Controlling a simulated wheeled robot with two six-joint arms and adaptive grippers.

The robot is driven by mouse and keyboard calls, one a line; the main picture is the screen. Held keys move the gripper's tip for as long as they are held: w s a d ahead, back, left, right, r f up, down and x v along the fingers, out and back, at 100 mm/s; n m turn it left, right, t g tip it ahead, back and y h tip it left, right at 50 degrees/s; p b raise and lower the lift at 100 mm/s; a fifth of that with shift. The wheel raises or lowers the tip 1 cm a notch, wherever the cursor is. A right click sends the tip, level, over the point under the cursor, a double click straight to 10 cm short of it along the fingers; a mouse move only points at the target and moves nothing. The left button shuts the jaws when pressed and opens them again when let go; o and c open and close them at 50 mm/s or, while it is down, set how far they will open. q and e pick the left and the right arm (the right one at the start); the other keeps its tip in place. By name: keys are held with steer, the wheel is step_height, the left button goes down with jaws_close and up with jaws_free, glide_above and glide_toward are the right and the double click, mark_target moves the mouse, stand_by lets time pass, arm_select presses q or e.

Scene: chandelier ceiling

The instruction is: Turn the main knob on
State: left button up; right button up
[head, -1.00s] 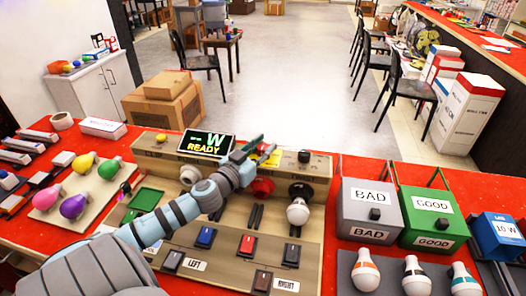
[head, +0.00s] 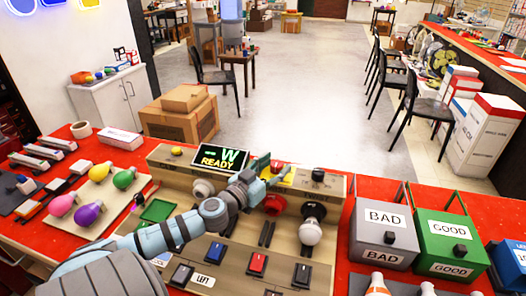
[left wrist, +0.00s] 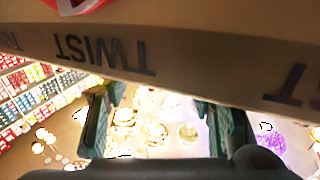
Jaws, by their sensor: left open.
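A tan test panel (head: 232,255) stands on the red table in the head view, with a display reading "W READY" (head: 220,158). A round red knob (head: 275,204) sits on its front, right of my left gripper's wrist. A black knob-like part (head: 318,175) is on the top right of the panel. I cannot read which one is labelled main. My left gripper (head: 268,171) is open and empty over the panel's upper ledge, beside a yellow label. In the left wrist view its two fingers (left wrist: 163,118) are apart, below an upside-down "TWIST" label (left wrist: 105,55). My right gripper is out of view.
A white bulb (head: 310,232) sits in a black socket right of the red knob. Coloured bulbs (head: 92,205) lie at left. Grey BAD (head: 384,242) and green GOOD (head: 448,246) boxes stand at right. My left arm crosses the panel's left part.

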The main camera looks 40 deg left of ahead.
arm_select(q)
steer(key=s+d, duration=0.1)
steer(key=s, duration=0.9)
steer(key=shift+s+d, duration=0.15)
steer(key=shift+s, duration=0.1)
